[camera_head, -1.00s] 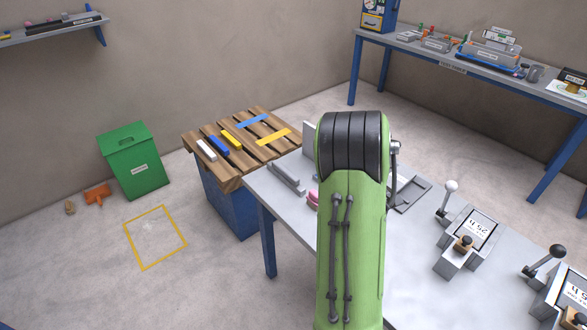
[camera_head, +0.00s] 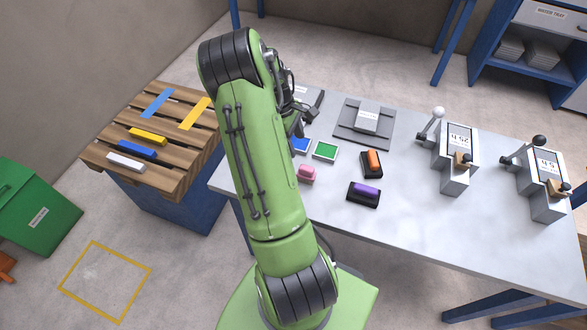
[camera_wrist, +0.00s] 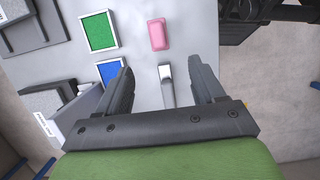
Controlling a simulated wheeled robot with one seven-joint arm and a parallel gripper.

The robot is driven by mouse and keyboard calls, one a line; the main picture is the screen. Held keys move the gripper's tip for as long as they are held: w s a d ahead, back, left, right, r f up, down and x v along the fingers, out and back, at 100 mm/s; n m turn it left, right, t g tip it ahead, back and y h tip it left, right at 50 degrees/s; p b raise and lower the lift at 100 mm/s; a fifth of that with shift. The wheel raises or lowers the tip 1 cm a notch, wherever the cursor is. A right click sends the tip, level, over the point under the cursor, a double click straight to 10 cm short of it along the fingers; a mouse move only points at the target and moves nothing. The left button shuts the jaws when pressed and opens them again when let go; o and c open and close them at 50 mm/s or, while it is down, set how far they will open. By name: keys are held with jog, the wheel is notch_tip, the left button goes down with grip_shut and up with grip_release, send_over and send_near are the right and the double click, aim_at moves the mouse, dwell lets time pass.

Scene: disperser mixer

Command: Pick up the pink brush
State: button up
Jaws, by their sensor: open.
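The pink brush (camera_head: 307,174) lies on the grey table, just right of my forearm in the head view. In the wrist view the pink brush (camera_wrist: 157,34) is a pink block near the top, beyond my fingertips. My gripper (camera_wrist: 160,66) is open, its two fingers apart on either side of the view's middle, with the brush ahead of the gap and not between them. A narrow grey bar (camera_wrist: 167,84) shows in the gap. In the head view my arm hides part of the table beside the brush.
Blue (camera_head: 300,145) and green (camera_head: 325,150) pads lie behind the brush. Orange (camera_head: 373,163) and purple (camera_head: 366,192) brushes in dark holders lie to its right. Two lever devices (camera_head: 455,152) stand further right. A pallet (camera_head: 155,175) with coloured bars is at left.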

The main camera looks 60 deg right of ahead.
aim_at(306, 168)
jog(key=b+x, duration=0.1)
jog(key=x, duration=1.4)
jog(key=shift+s+d+f, duration=0.1)
jog(key=shift+s+d, duration=0.1)
jog(key=shift+s, duration=0.05)
jog(key=c, duration=1.1)
notch_tip(306, 168, up, 10)
jog(key=shift+r+p, duration=0.1)
jog(key=shift+p, duration=0.3)
